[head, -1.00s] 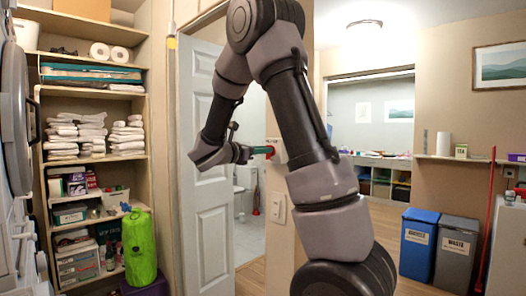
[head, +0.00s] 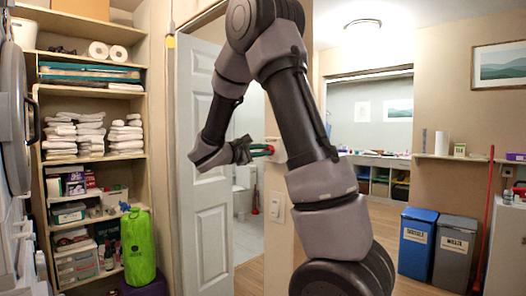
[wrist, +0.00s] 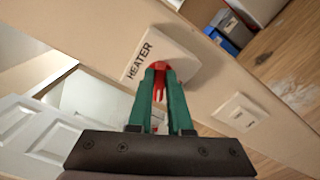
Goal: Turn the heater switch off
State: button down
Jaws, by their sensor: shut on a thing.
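The heater switch is a pale box (wrist: 172,50) on the wall, marked HEATER, with a red lever (wrist: 160,83) on its face. In the wrist view my gripper's (wrist: 160,70) two green fingers are closed on the red lever, which shows between them. In the head view my gripper (head: 263,150) is at the wall edge beside the doorway, its fingertips at the switch box (head: 279,148). My arm hides part of the box there. The switch's on or off state cannot be told.
A second white wall switch (wrist: 240,113) sits apart from the heater box. A white door (head: 203,150) stands open left of my gripper. Shelves with folded towels (head: 75,135) are at the left. Blue (head: 418,243) and grey bins (head: 453,252) stand at the right.

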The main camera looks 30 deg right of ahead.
jog(key=m, duration=0.5)
jog(key=shift+f, duration=0.2)
jog(key=shift+m, duration=0.3)
jog(key=c, duration=0.8)
grip_release()
jog(key=shift+c, duration=0.2)
jog(key=v, duration=1.1)
